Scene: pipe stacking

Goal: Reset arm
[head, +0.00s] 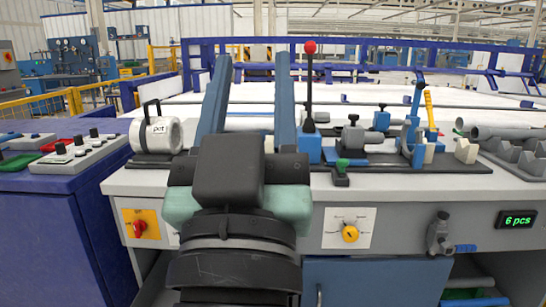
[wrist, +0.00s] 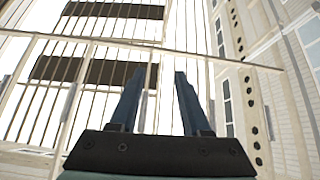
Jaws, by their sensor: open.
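My gripper (head: 252,60) stands up in front of the workbench (head: 390,185) in the head view, with its two long blue fingers apart. The gap between them is empty, and part of the bench behind is hidden by my arm. In the wrist view the gripper (wrist: 160,72) points up towards bright windows and the ceiling structure, with nothing between the fingers. Grey pipes (head: 505,132) lie at the right end of the bench, by a toothed grey holder (head: 515,150).
A lever with a red ball (head: 310,47) rises just right of the fingers. A blue and grey clamp fixture (head: 400,140) stands farther right. A white roll-like pot (head: 158,135) sits on the left. A blue control cabinet (head: 70,190) stands at far left. A display (head: 517,220) reads 6 pcs.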

